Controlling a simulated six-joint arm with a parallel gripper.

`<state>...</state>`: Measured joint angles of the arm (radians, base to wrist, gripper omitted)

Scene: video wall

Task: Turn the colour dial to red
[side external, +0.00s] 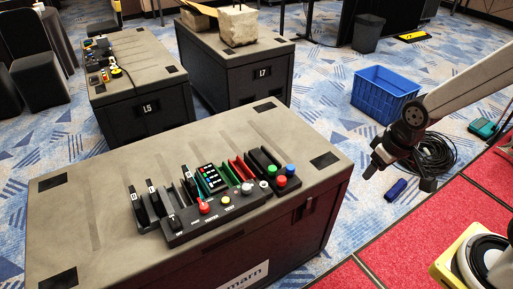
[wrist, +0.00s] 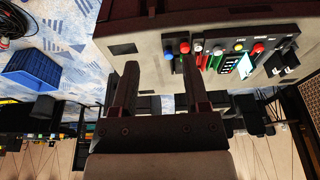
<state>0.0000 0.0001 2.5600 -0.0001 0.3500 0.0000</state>
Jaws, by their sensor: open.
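A black control panel (side external: 225,208) lies on top of the nearest dark case, with sliders, coloured buttons and knobs. A red knob with a pointer (side external: 204,207) stands on its front strip; I cannot tell for certain that it is the colour dial, and its lettering is too small to read. The panel also shows at upper right in the wrist view (wrist: 237,60), upside down. My gripper (side external: 399,179) is open and empty, in the air to the right of the case, well apart from the panel. Its two fingers (wrist: 160,64) are spread in the wrist view.
Red and green push buttons (side external: 282,181) and a blue button (side external: 290,169) sit at the panel's right end. Cases L5 (side external: 148,107) and L7 (side external: 263,72) stand behind. A blue crate (side external: 384,92) and coiled black cable (side external: 437,152) lie on the carpet.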

